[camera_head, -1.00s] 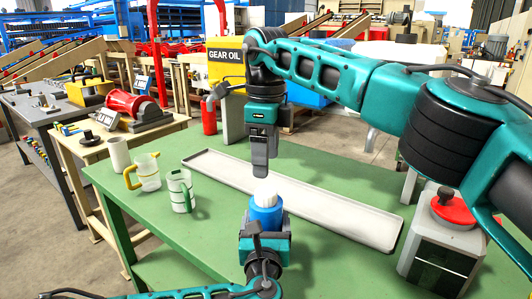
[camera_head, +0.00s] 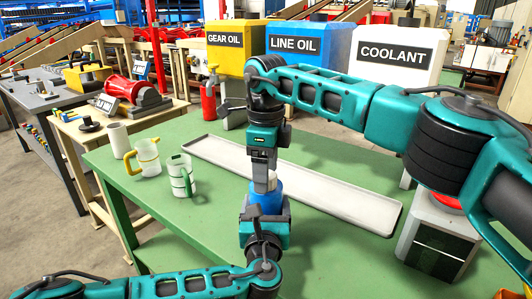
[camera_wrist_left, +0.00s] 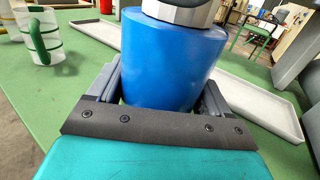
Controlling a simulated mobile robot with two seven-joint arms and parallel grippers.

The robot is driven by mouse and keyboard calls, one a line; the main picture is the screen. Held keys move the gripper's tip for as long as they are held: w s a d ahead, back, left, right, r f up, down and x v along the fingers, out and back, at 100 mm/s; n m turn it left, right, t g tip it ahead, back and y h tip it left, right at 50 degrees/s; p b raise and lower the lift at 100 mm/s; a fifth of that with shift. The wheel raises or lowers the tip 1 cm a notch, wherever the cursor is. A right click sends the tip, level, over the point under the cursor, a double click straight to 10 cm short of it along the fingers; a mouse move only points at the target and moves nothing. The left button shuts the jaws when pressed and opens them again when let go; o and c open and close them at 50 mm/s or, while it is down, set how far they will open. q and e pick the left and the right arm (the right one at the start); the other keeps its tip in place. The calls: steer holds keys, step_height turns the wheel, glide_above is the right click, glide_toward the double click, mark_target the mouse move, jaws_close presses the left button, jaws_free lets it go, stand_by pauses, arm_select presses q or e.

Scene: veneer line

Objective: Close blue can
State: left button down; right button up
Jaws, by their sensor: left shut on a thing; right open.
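The blue can (camera_head: 266,197) stands upright between the jaws of my left gripper (camera_head: 263,212), which is shut on it. In the left wrist view the blue can (camera_wrist_left: 168,62) fills the middle, with a jaw on each side. A pale faceted cap (camera_wrist_left: 182,12) sits at its top. My right gripper (camera_head: 262,181) points down right above the can, with its fingers at the cap, which is mostly hidden. The right gripper is open, and its dark tip shows at the top of the wrist view. I cannot tell whether it touches the cap.
A long pale tray (camera_head: 330,192) lies on the green table (camera_head: 225,225) behind the can. A clear jug with a yellow handle (camera_head: 147,158), a green-banded jug (camera_head: 181,177) and a white cup (camera_head: 118,140) stand left. A grey box with a red top (camera_head: 437,228) stands right.

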steer(key=shift+f, duration=0.45)
steer(key=c, duration=1.1)
steer(key=m, duration=0.3)
steer(key=shift+m, duration=0.4)
steer(key=m, duration=0.4)
steer(key=shift+m, duration=0.4)
steer(key=o, duration=1.3)
steer(key=shift+c, duration=0.2)
steer(key=shift+r, duration=0.1)
step_height(320, 180, up, 12)
